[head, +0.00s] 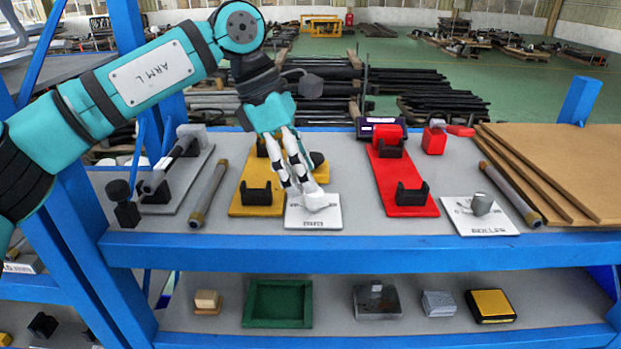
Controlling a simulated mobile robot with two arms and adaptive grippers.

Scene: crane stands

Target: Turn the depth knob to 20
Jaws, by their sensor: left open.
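A white dial plate (313,220) lies on the shelf top near the front edge, in front of the yellow stand. Its lettering is too small to read, and its knob is mostly hidden by my gripper. My left gripper (318,203) reaches down from above with its fingertips over the middle of this plate. Its jaws are open, around or just above the knob; I cannot tell whether they touch it. A second white plate (487,226) with a grey knob (481,204) lies to the right, its lettering also unclear. My right gripper is not in view.
A yellow stand (256,211) and a red stand (403,211) with black cradles stand close by. Pipes (209,193) lie at left and right (511,193). Brown boards (560,165) fill the right end. The lower shelf holds a green tray (278,322) and small blocks.

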